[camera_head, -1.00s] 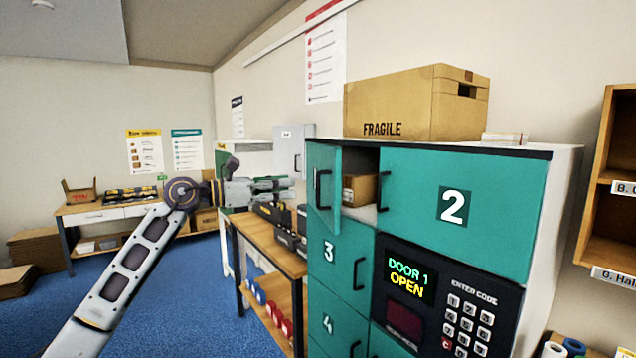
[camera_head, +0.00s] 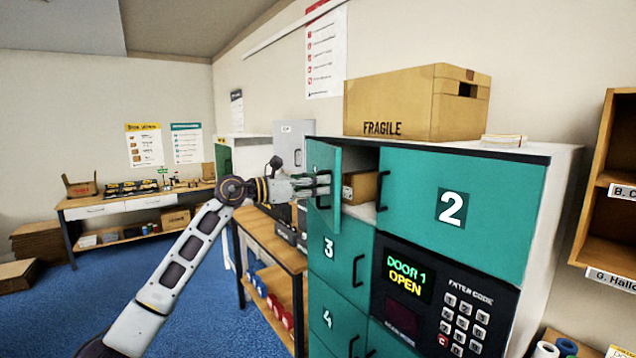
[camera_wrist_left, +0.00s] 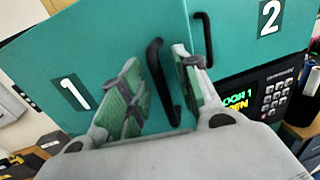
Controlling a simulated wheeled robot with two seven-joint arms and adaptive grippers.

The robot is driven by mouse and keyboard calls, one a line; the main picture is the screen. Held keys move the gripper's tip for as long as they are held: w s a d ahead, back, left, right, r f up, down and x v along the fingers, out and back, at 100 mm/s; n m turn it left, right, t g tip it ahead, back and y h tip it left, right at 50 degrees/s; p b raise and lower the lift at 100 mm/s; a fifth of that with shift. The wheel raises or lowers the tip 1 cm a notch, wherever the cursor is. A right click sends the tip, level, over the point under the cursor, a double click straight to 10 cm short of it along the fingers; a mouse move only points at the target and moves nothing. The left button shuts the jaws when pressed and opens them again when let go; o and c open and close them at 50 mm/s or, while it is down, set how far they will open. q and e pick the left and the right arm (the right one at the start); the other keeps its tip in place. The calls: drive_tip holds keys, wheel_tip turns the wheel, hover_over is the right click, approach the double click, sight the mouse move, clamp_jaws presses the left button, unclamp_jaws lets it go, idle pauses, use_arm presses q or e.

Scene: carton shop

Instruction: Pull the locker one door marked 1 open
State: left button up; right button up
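The teal door marked 1 (camera_wrist_left: 95,60) stands partly open, swung out from the locker, and a brown carton (camera_head: 361,187) shows in the compartment behind it. Its black handle (camera_wrist_left: 163,82) is upright. In the left wrist view my left gripper (camera_wrist_left: 160,88) is open, with one finger on each side of the handle. In the head view my left gripper (camera_head: 322,186) is at the door's handle, partly covering it; whether the fingers touch the handle I cannot tell. My right gripper is not in view.
Door 2 (camera_head: 480,205) and door 3 (camera_head: 335,255) are shut. The keypad panel (camera_head: 445,300) reads "DOOR 1 OPEN". A FRAGILE carton (camera_head: 400,105) sits on top of the locker. A wooden bench (camera_head: 270,235) stands left of the locker, near my left arm.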

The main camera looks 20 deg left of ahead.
use_arm(q)
drive_tip(key=shift+w+d, duration=0.1)
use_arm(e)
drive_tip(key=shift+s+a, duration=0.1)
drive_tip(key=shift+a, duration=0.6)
use_arm(q)
drive_tip(key=c, duration=0.5)
clamp_jaws()
drive_tip(key=shift+r, duration=0.1)
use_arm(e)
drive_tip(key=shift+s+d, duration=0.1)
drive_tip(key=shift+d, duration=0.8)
